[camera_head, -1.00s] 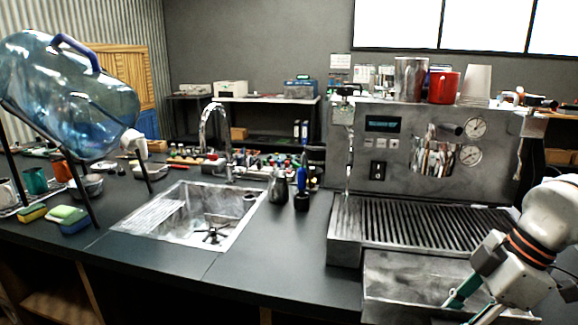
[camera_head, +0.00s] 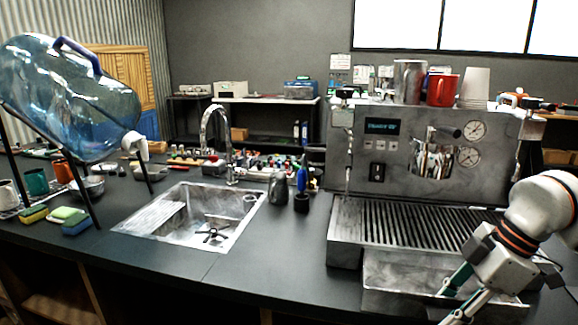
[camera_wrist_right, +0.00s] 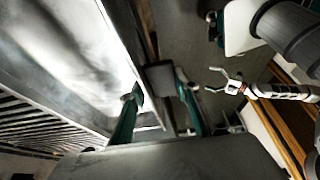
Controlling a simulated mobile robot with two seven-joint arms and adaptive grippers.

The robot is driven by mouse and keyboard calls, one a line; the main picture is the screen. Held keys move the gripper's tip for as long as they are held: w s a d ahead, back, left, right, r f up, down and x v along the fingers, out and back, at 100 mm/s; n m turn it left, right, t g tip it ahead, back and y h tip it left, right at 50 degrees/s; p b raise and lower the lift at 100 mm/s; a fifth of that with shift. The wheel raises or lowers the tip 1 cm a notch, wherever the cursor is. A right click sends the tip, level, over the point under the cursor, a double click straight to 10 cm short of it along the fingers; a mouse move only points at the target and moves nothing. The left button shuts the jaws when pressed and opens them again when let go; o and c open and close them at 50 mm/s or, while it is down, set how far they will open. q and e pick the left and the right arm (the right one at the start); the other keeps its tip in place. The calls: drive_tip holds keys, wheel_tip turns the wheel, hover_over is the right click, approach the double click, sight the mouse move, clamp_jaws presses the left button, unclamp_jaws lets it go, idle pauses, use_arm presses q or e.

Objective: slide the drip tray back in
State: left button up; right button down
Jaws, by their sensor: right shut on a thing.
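The drip tray (camera_head: 405,277) is a shallow grey metal box. It sticks out of the front of the espresso machine (camera_head: 405,150), below the slatted grate (camera_head: 420,222). It also shows in the right wrist view (camera_wrist_right: 75,45). My right gripper (camera_head: 458,296) is at the tray's front wall, right of its middle. Its teal fingers (camera_wrist_right: 158,108) are shut on the tray's front part, around a dark block there; the exact contact is partly hidden. My left gripper (camera_wrist_right: 216,80) shows in the right wrist view, away from the tray, its fingers apart and empty.
A sink (camera_head: 195,215) with a tap is set in the dark counter (camera_head: 285,265) to the left. A dark pitcher (camera_head: 279,188) stands beside the machine. Cups, including a red mug (camera_head: 442,90), stand on its top.

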drive_tip(key=shift+w+d, duration=0.25)
drive_tip(key=shift+w, duration=0.65)
drive_tip(key=shift+w+d+p, duration=0.1)
drive_tip(key=shift+w+p, duration=0.2)
drive_tip(key=shift+w, duration=0.2)
use_arm(q)
drive_tip(key=shift+w+r, duration=0.7)
drive_tip(key=shift+r, duration=0.1)
drive_tip(key=shift+s, duration=0.1)
use_arm(e)
drive_tip(key=shift+w, duration=0.1)
drive_tip(key=shift+w+d+p, duration=0.25)
drive_tip(key=shift+w+p, duration=0.1)
drive_tip(key=shift+w, duration=0.55)
drive_tip(key=shift+w+d, duration=0.2)
drive_tip(key=shift+w, duration=0.65)
use_arm(q)
drive_tip(key=shift+w+r+t+p, duration=0.15)
drive_tip(key=shift+w+r, duration=0.1)
drive_tip(key=shift+r, duration=0.25)
drive_tip(key=shift+w+r+t+p, duration=0.15)
drive_tip(key=shift+w+r, duration=0.05)
drive_tip(key=shift+r, duration=0.3)
use_arm(e)
drive_tip(key=shift+w+d, duration=0.1)
drive_tip(key=shift+w, duration=0.25)
use_arm(q)
drive_tip(key=shift+s, duration=0.1)
use_arm(e)
drive_tip(key=shift+w, duration=0.1)
